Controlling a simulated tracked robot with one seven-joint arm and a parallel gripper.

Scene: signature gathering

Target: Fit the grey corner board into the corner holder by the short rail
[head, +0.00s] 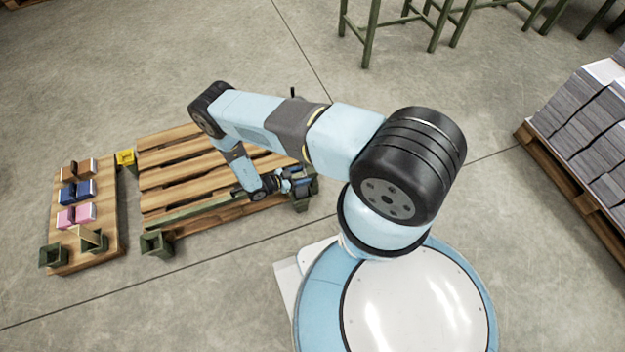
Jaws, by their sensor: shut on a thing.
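My gripper (284,184) is low at the right end of the wooden pallet (180,178), small and partly hidden by its own wrist. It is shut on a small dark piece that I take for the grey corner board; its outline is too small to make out. A dark green corner holder (301,204) stands at the pallet's front right corner, just below and right of the gripper. I cannot tell whether the held piece touches it. Another green corner holder (157,244) stands at the front left corner. A green rail (195,213) runs along the pallet's front edge.
A wooden board (108,225) at the left carries brown, blue (68,194) and pink blocks (66,218) and green holders (53,256). A yellow piece (125,157) lies between board and pallet. Paper stacks (590,130) stand at the right, green frames (366,35) behind. Floor is clear in front.

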